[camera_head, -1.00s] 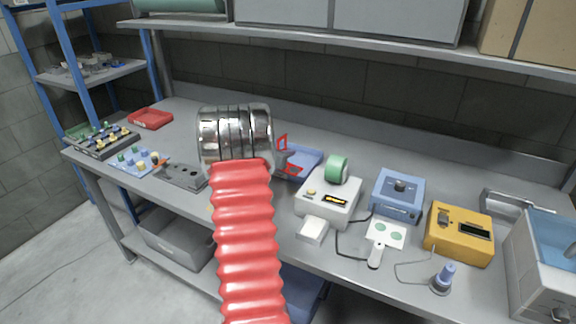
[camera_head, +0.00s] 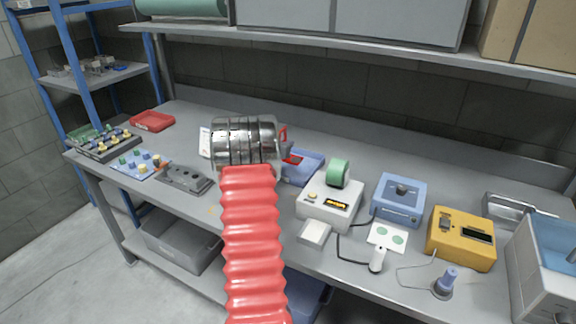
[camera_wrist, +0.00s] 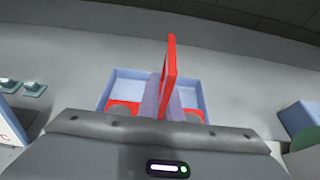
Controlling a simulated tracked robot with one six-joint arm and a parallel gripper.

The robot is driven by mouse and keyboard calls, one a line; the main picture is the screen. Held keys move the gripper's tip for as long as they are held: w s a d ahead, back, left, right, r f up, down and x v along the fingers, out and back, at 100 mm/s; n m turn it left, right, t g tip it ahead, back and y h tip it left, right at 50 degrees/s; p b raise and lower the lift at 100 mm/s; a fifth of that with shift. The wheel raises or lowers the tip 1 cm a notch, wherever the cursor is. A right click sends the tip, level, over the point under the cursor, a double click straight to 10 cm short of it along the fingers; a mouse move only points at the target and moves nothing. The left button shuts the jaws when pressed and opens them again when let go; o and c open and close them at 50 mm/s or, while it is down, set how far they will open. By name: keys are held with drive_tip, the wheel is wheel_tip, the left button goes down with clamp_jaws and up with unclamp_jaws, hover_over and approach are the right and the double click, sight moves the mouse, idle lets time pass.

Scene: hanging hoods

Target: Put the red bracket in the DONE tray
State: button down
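The red bracket (camera_wrist: 169,72) stands upright in the middle of the wrist view. In the head view it shows just right of my wrist (camera_head: 283,133). How far the bracket is above the tray floor is hard to tell. A red tray (camera_head: 152,121) sits at the far left of the bench. I can read no DONE label.
A white device with a green roll (camera_head: 339,172) stands right of the blue tray. Blue (camera_head: 398,198) and yellow (camera_head: 461,238) boxes are further right. A white card (camera_head: 205,142) shows behind my wrist. The bench between red tray and wrist is mostly clear.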

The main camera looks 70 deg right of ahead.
hover_over(287, 170)
drive_tip(key=shift+f, duration=2.1)
drive_tip(key=shift+f, duration=0.1)
drive_tip(key=shift+f, duration=1.75)
drive_tip(key=shift+f, duration=0.15)
drive_tip(key=c, duration=2)
unclamp_jaws()
drive_tip(key=v, duration=1.2)
drive_tip(key=shift+s, duration=0.1)
